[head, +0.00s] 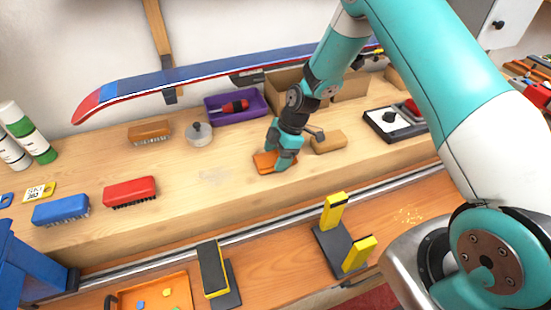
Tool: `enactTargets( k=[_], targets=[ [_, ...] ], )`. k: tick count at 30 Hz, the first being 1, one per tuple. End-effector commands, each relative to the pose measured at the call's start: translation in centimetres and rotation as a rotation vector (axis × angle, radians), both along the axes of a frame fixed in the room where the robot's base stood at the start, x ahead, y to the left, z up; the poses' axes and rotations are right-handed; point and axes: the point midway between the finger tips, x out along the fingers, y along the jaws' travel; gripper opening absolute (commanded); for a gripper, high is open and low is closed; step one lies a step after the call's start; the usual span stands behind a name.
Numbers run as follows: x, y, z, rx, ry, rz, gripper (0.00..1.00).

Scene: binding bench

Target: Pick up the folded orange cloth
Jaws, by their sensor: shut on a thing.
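The folded orange cloth (264,163) is at the middle of the wooden bench top. My gripper (281,161) reaches down over it from above, with its teal fingers at the cloth's right part. The gripper is shut on the cloth. The fingers hide part of the cloth. The cloth is at or very near the bench surface; I cannot tell whether it is clear of it.
A tan block (328,142) lies close right of my gripper. A round grey-lidded container (199,134) and a purple tray (237,106) stand behind left. A ski (215,75) spans above the back. Red (130,191) and blue (61,209) brushes lie left.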

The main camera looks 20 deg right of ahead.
Motion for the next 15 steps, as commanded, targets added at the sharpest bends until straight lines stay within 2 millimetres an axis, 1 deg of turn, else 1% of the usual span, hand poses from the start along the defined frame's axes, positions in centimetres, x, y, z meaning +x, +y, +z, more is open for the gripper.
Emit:
enactTargets(
  k=[5,8,11,15],
  targets=[
    [0.0,0.0,0.2,0.000,-0.001,0.000,0.49],
    [0.1,0.0,0.7,0.000,-0.002,0.000,0.49],
    [0.1,0.0,1.8,0.000,-0.004,0.000,0.49],
    [0.1,0.0,4.3,0.000,-0.007,0.000,0.49]
  ],
)
